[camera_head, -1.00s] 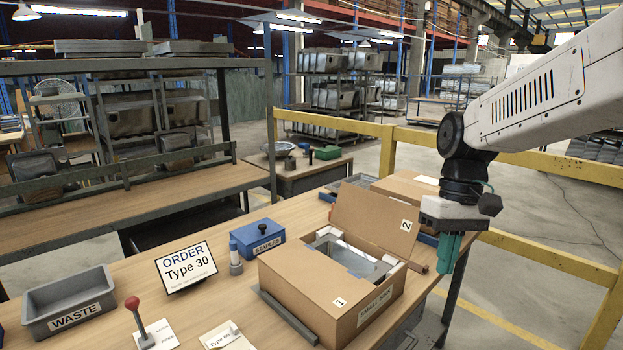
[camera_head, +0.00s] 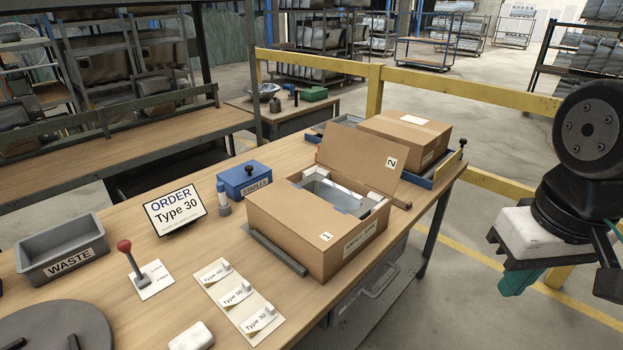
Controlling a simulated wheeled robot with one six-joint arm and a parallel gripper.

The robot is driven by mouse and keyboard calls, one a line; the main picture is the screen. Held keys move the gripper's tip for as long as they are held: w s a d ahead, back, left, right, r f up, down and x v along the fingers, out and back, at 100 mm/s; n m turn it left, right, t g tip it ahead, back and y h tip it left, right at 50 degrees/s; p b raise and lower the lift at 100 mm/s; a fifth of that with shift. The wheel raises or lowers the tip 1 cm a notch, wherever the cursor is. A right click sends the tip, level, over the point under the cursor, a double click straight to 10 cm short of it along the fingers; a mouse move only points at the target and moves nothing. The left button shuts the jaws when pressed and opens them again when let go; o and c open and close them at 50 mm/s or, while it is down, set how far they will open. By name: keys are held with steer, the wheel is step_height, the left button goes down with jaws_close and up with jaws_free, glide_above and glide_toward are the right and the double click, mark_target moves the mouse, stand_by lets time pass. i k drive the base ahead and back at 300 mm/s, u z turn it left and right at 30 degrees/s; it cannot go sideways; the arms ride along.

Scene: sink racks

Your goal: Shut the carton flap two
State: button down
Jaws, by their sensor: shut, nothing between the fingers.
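The open carton (camera_head: 285,228) stands on the wooden table, with a metal sink and white corner pieces inside. Flap two (camera_head: 358,165), marked "2", stands raised and leans back at the carton's far side. Flap one (camera_head: 283,226), marked "1", lies flat over the near-left part. My gripper (camera_head: 515,280) hangs at the right, beyond the table edge and well apart from the carton. Its teal fingers are shut with nothing between them, and they are partly hidden by the gripper's body.
A closed carton (camera_head: 405,132) stands behind flap two. A blue staples box (camera_head: 243,180), an order sign (camera_head: 175,209), a grey waste bin (camera_head: 62,250) and a red-knobbed lever (camera_head: 131,262) stand on the left. A dark bar (camera_head: 276,252) lies along the carton's left side. A yellow rail (camera_head: 420,84) runs behind.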

mark_target(376, 162)
steer(key=u, duration=0.15)
steer(key=k, duration=0.4)
steer(key=z, duration=0.65)
steer(key=i, duration=1.5)
steer(key=u, duration=0.45)
